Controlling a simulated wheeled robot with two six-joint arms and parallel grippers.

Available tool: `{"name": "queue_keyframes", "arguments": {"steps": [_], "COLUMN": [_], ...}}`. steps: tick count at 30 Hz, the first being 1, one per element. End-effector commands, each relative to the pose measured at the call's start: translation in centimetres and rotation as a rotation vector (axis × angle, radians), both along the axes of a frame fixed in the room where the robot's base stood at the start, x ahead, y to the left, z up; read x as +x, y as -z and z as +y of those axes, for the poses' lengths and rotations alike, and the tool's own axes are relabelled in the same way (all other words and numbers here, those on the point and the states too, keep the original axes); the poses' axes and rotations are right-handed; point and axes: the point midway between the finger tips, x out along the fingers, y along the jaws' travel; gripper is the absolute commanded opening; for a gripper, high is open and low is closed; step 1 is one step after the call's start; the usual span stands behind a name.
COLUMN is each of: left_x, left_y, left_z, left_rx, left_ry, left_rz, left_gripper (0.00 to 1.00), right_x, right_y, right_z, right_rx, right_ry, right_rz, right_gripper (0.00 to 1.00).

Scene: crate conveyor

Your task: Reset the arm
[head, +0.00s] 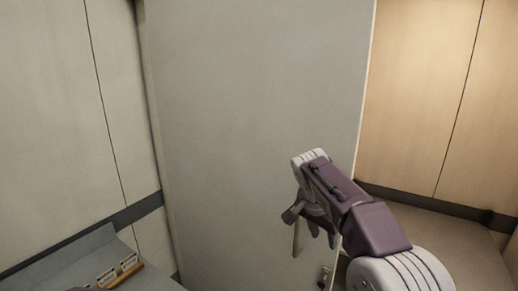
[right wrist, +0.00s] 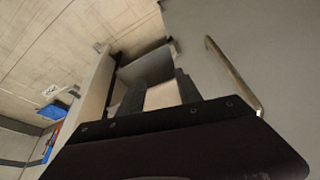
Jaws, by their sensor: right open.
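My right arm comes in from the lower right in the head view. Its gripper (head: 308,215) is in front of the large pale grey panel, partly hidden behind its own wrist. In the right wrist view the two dark fingers of this gripper (right wrist: 160,88) stand apart with nothing held between them. My left gripper is not in view.
A tall grey panel (head: 250,110) fills the middle of the head view. A long metal handle (right wrist: 232,72) is on a grey surface beside the gripper in the right wrist view. Small labelled items (head: 129,265) sit on a grey ledge at the lower left. Beige wall panels (head: 420,90) stand at right.

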Motion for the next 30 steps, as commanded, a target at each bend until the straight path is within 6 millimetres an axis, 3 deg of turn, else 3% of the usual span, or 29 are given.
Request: {"name": "queue_keyframes", "arguments": {"steps": [1, 8, 11, 14, 18, 22, 24, 27, 30], "left_x": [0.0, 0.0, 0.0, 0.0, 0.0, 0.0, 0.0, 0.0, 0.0], "left_y": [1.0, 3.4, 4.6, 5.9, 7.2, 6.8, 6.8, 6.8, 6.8], "left_z": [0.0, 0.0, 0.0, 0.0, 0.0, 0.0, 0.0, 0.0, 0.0], "left_rx": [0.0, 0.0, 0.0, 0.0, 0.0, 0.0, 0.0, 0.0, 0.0], "left_ry": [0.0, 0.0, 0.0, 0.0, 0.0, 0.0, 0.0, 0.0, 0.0], "left_rz": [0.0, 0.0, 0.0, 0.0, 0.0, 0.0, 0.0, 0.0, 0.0], "left_gripper": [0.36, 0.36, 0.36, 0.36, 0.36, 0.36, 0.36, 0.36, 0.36], "right_x": [-0.9, -5.3, -7.9, -11.7, -18.7, -23.5, -23.8, -22.1, -22.0], "right_y": [1.5, 7.6, 11.3, 16.2, 23.4, 27.2, 28.2, 28.1, 28.1], "right_z": [-0.6, -2.5, -2.9, -3.1, -2.4, -1.2, -0.9, -0.8, -0.8], "right_rx": [0.005, 0.038, 0.065, 0.105, 0.173, 0.199, 0.185, 0.145, 0.137], "right_ry": [0.01, -0.026, -0.082, -0.174, -0.37, -0.574, -0.684, -0.785, -0.817], "right_rz": [0.017, 0.116, 0.166, 0.225, 0.295, 0.318, 0.294, 0.241, 0.243], "right_gripper": [0.41, 0.41, 0.41, 0.41, 0.41, 0.41, 0.41, 0.41, 0.41]}}
